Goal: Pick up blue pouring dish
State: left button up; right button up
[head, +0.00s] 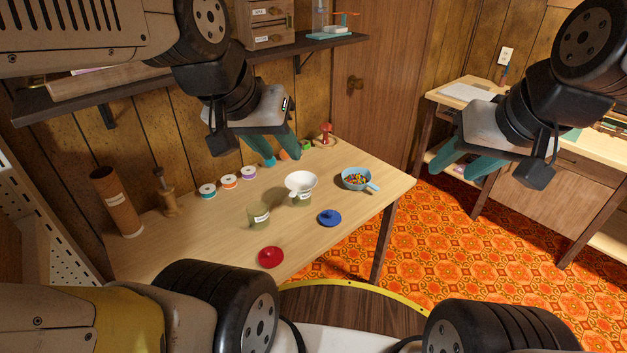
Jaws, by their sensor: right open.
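The blue pouring dish (371,185) sits upright on the wooden table near its right edge. It is light blue, has a short handle pointing to the lower right, and holds many small coloured pieces. My right gripper (455,172) is open and empty, to the right of the table and dish.
A white funnel (301,181) on a jar stands left of the dish, beside another jar (259,216). A blue lid (330,217) and red lid (271,257) lie in front. Spools (229,182) line the back. A shelf (330,43) overhangs the table (180,246).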

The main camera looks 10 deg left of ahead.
aim_at(366, 171)
jog(key=i+l+u, duration=0.15)
jog(key=l, duration=0.2)
jog(key=i+l+u, duration=0.2)
jog(key=l, duration=0.2)
jog(key=i+l+u, duration=0.15)
jog(key=l, duration=0.25)
